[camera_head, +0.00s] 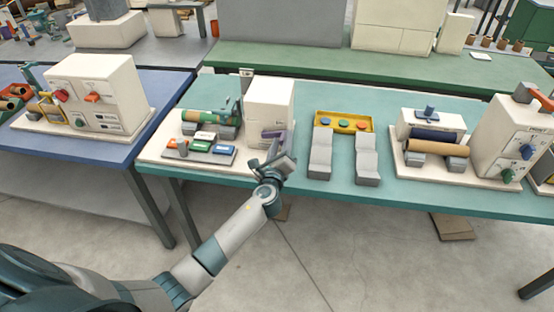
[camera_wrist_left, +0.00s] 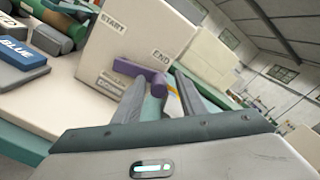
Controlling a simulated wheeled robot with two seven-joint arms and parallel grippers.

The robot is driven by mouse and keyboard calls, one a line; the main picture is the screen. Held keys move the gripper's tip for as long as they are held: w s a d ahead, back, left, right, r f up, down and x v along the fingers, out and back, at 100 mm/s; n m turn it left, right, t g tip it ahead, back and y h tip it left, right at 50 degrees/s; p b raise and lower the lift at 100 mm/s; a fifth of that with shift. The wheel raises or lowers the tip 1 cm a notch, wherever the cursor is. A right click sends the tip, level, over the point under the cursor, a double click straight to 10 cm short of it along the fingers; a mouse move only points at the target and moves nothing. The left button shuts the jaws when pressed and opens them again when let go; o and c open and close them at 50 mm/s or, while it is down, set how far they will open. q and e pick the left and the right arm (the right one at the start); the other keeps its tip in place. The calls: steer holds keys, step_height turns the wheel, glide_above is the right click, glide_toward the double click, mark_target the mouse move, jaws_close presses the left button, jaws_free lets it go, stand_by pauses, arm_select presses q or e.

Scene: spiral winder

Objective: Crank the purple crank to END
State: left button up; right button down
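The purple crank (camera_head: 272,134) is on the front of a white winder box (camera_head: 268,102). In the left wrist view, the purple crank (camera_wrist_left: 142,74) has its arm pointing right and slightly down, its outer end just below the END label (camera_wrist_left: 160,56). The START label (camera_wrist_left: 112,22) is higher up and left. Whether the left finger touches the handle, I cannot tell. My right gripper is out of view.
The winder's base holds a green roll (camera_head: 208,118) and colored buttons, including a blue one (camera_head: 224,150), left of the box. Grey blocks (camera_head: 320,155) and a yellow button tray (camera_head: 343,122) stand to the right. Another winder (camera_head: 506,140) is farther right.

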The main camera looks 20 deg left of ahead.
arm_select(q)
steer(key=b+v, duration=0.3)
steer(key=v, duration=1.4)
steer(key=shift+d, duration=0.15)
steer(key=shift+c, duration=0.4)
